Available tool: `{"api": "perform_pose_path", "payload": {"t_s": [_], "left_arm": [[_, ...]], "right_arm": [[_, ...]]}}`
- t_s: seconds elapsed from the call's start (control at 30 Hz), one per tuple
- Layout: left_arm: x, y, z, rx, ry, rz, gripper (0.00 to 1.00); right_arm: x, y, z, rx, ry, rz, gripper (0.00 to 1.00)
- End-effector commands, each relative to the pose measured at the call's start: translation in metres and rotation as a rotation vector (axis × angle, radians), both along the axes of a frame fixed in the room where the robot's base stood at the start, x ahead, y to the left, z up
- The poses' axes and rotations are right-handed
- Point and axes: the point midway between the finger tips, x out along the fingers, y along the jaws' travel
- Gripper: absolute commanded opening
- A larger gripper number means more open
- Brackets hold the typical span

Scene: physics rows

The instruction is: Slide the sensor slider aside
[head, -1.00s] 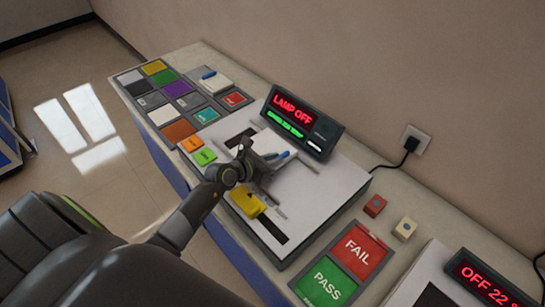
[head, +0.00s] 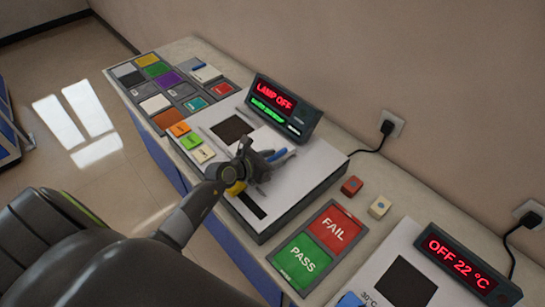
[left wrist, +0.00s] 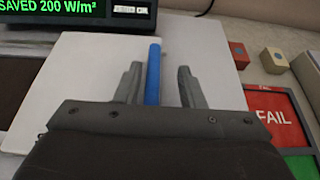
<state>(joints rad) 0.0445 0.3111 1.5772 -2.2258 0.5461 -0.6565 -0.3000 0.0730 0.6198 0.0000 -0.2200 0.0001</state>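A white-topped sensor box (head: 300,180) has a dark square window (head: 232,128) in its top. An upright blue bar (left wrist: 153,75), which looks like the slider's handle, stands over the white top; it also shows in the head view (head: 278,155). My left gripper (head: 275,163) is over the middle of the box. In the left wrist view its fingers (left wrist: 158,88) are apart, one on each side of the blue bar. The left finger is close to the bar, and a gap shows on the right. Contact is hard to tell. My right gripper is not in view.
The display (head: 276,104) at the back reads LAMP OFF. A yellow knob (head: 236,189) is partly hidden by my arm, beside a dark slot (head: 252,206). A FAIL and PASS panel (head: 317,245), small red block (head: 352,186) and cream block (head: 379,207) lie to the right.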

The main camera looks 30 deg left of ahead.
Motion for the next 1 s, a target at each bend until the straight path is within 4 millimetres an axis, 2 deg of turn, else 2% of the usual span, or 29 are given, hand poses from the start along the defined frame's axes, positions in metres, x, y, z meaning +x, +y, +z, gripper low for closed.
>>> {"api": "perform_pose_path", "payload": {"t_s": [0.27, 0.43, 0.67, 1.0], "left_arm": [[-0.001, 0.002, 0.002, 0.004, -0.002, 0.0, 0.35], [-0.015, 0.007, 0.007, 0.006, -0.004, 0.0, 0.35], [-0.053, 0.019, 0.023, 0.008, -0.003, -0.001, 0.35], [-0.118, 0.041, 0.051, 0.01, 0.0, -0.002, 0.35]], "right_arm": [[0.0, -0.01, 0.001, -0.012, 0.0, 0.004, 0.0], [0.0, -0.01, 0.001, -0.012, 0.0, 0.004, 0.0], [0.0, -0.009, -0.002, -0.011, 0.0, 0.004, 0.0], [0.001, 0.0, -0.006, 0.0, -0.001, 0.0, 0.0]]}}
